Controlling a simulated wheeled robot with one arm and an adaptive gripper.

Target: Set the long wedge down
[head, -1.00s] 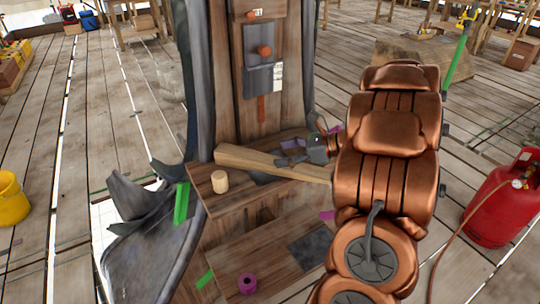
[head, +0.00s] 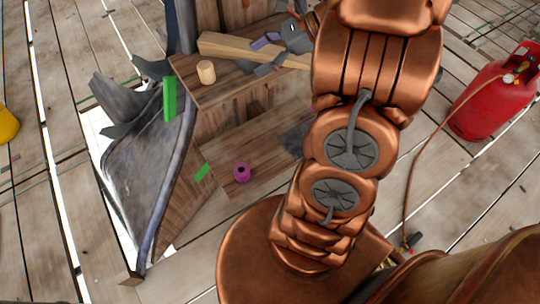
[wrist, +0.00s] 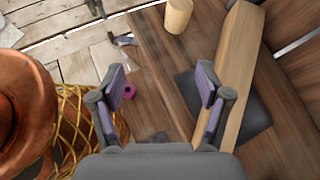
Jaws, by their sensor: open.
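The long wedge (head: 228,46), a long pale wooden bar, lies across the upper wooden ledge (head: 205,93) in the head view. It also shows in the wrist view (wrist: 240,62), to the right of both fingers. My gripper (head: 268,54) is above the ledge by the wedge, partly hidden behind my copper arm. In the wrist view my gripper (wrist: 162,92) is open, with nothing between its purple-padded fingers. The right finger overlaps the wedge's edge; I cannot tell whether they touch. The wedge's right end is hidden in the head view.
A short wooden peg (head: 206,72) stands on the ledge near the wedge's left end. A purple ring (head: 242,172) sits on the lower step. Torn grey sheeting (head: 145,175) is at left. A red gas cylinder (head: 490,103) with a hose stands at right on gapped planks.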

